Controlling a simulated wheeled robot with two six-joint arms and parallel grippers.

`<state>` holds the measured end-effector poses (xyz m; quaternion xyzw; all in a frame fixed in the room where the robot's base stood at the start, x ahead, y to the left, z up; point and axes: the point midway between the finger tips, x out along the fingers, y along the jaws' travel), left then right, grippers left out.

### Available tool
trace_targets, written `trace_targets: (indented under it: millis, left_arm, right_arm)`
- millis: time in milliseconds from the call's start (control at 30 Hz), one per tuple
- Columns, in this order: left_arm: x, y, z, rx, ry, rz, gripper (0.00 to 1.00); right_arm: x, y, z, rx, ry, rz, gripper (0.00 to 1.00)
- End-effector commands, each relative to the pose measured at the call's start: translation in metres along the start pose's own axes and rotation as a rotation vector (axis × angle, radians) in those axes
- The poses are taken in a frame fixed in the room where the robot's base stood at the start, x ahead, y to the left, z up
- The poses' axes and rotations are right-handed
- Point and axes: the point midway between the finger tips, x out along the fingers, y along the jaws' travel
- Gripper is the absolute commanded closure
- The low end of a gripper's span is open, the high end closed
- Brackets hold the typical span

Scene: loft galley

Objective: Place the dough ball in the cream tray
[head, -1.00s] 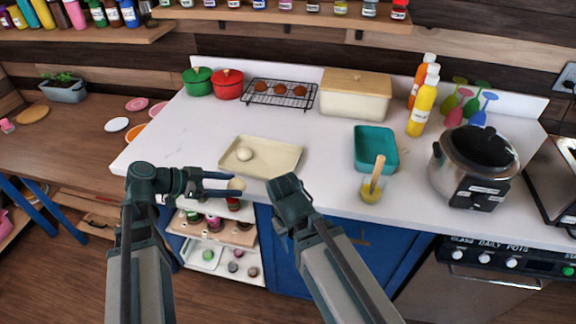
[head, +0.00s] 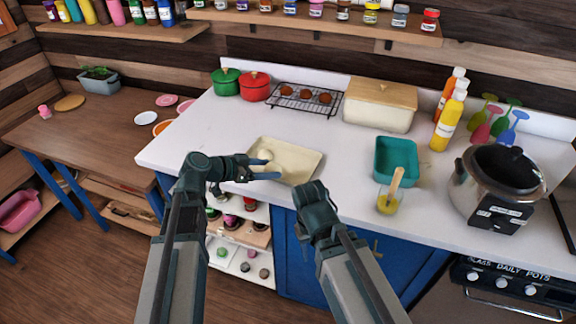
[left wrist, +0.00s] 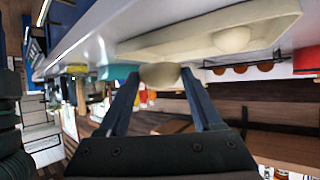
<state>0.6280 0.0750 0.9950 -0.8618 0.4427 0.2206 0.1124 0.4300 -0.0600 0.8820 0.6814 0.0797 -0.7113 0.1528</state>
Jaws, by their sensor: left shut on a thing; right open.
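The cream tray (head: 305,166) is a shallow rectangle on the white counter. One pale dough ball (head: 265,155) lies in its left part, and this ball also shows in the left wrist view (left wrist: 232,39). My left gripper (head: 272,168) is at the tray's front left side in the head view. It is shut on another pale dough ball (left wrist: 160,74), held between its fingertips in the left wrist view. In the head view the fingers partly hide this held ball. My right gripper (head: 312,194) is open and empty, in front of the counter's front edge.
A cooling rack (head: 304,98), a bread box (head: 380,104) and red and green pots stand behind. The counter left of the tray is clear.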

Motion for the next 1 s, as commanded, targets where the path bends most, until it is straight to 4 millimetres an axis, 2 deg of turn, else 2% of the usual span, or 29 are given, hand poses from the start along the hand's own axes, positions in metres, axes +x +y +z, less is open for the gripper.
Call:
trace_targets:
  millis: [33,100,300,433,667,800,1000]
  left_arm:
    - [0.016,-0.004,-0.006,0.002,0.000,0.004,0.88]
    - [0.032,-0.008,-0.012,0.003,0.000,0.003,0.88]
    - [0.063,-0.012,-0.027,0.001,0.000,0.002,0.88]
    - [0.071,-0.013,-0.030,0.000,0.000,0.000,0.88]
    - [0.074,-0.014,-0.032,0.000,-0.001,0.000,0.88]
    - [0.088,-0.017,-0.037,0.002,0.000,0.002,0.88]
    - [0.100,-0.015,-0.007,0.000,0.000,0.000,0.88]
  right_arm:
    - [0.003,0.000,0.000,0.000,0.000,0.000,0.50]
    - [0.004,0.000,0.000,0.000,0.000,0.000,0.50]
    - [0.007,-0.001,0.000,0.000,0.000,0.000,0.50]
    - [0.007,-0.001,0.000,0.000,0.000,0.000,0.50]
    - [0.008,-0.001,0.000,0.000,0.000,0.000,0.50]
    - [0.009,-0.001,-0.001,0.000,0.000,0.000,0.50]
    - [0.041,-0.004,-0.002,0.000,0.000,0.000,0.50]
